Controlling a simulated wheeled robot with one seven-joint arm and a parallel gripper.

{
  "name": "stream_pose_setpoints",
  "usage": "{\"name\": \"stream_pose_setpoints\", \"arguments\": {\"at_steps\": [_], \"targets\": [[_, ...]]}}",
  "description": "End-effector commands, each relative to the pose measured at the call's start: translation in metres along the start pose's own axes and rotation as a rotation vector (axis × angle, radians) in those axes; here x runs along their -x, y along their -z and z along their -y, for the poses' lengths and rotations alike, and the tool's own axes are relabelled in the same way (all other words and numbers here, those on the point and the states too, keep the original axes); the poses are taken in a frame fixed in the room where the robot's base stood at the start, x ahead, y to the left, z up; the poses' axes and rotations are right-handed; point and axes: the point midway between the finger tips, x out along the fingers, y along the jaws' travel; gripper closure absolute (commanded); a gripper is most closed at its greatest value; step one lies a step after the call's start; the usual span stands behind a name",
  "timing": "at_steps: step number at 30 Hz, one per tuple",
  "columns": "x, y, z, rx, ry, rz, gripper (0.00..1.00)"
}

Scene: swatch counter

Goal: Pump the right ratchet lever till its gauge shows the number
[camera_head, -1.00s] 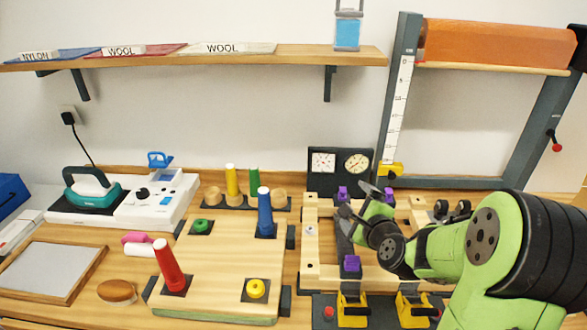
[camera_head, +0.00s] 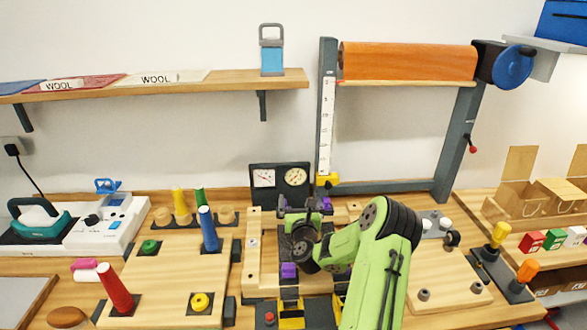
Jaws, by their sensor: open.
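Two yellow ratchet-like levers stand at the front of the wooden frame; the left one (camera_head: 291,312) shows, and the right one (camera_head: 339,302) is mostly hidden behind my arm. A black panel (camera_head: 280,202) behind the frame carries two round gauges, a white left one (camera_head: 263,178) and a cream right one (camera_head: 295,176). Their readings are too small to tell. My gripper (camera_head: 302,209) is open over the frame, beyond the levers and below the panel. Nothing shows between its fingers.
Purple blocks, one of them a front block (camera_head: 289,270), sit on the wooden frame (camera_head: 252,265). A board with coloured pegs (camera_head: 160,275) lies to the left. A yellow-handled lever (camera_head: 499,234) and an orange-handled lever (camera_head: 526,271) stand at the right. A grey upright (camera_head: 327,110) rises behind.

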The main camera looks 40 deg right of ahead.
Motion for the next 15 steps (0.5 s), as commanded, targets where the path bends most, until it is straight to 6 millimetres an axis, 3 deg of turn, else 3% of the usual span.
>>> {"name": "stream_pose_setpoints", "arguments": {"at_steps": [6,15], "targets": [[-0.03,-0.002,0.0,0.002,0.0,-0.001,0.0],[-0.033,0.001,-0.001,0.002,-0.001,-0.002,0.0]]}}
